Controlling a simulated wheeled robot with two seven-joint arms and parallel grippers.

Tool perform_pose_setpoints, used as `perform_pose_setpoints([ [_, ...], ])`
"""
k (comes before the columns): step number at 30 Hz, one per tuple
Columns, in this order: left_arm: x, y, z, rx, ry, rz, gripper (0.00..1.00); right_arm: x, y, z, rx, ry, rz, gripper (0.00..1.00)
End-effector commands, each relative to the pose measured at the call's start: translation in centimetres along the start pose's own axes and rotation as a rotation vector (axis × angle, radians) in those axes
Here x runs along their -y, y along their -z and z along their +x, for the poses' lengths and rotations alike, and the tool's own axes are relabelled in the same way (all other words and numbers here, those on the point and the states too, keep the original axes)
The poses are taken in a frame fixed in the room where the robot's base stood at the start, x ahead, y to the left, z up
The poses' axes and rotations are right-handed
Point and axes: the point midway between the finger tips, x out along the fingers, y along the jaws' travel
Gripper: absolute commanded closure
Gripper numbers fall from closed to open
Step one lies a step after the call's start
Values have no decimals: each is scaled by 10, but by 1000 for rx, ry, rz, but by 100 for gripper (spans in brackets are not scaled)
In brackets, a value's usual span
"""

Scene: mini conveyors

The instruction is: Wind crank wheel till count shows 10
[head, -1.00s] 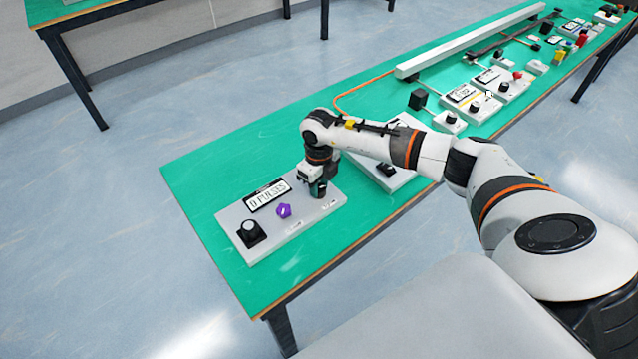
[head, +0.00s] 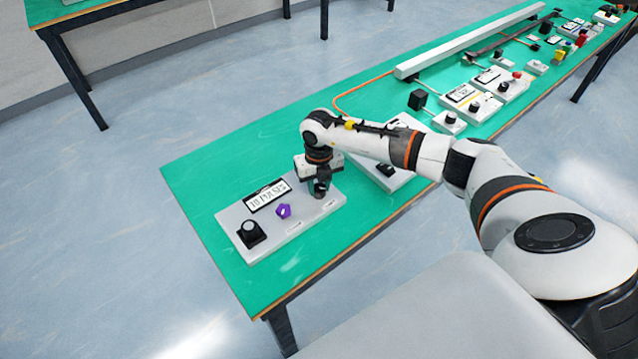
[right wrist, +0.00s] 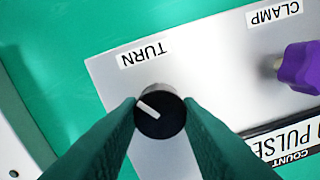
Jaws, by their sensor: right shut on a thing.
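The crank wheel is a round black knob (right wrist: 160,112) with a white pointer line, next to a TURN label in the right wrist view. My right gripper (right wrist: 159,116) is shut on it, a finger on each side. In the head view, my right gripper (head: 320,192) points down at the right end of the grey panel (head: 290,236) and mostly hides the knob. The count display (head: 267,195) on that panel appears to read 10 PULSES. The right wrist view shows only part of the display (right wrist: 285,140). My left gripper is out of view.
Another panel (head: 400,180) lies close behind my right arm. The green table (head: 205,165) is clear at its left end.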

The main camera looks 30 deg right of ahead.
Motion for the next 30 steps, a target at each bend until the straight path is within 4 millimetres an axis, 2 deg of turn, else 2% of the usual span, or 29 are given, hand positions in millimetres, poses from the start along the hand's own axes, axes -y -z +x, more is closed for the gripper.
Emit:
perform_pose_setpoints([
  [11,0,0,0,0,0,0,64,0,2,-2,-5,0,5,92],
  [12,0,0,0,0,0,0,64,0,2,-2,-5,0,4,62],
  [15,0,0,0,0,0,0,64,0,1,-1,-4,0,4,47],
  [25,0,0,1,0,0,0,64,0,1,-3,-2,0,3,47],
  [30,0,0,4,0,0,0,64,0,2,-25,-7,1,1,47],
])
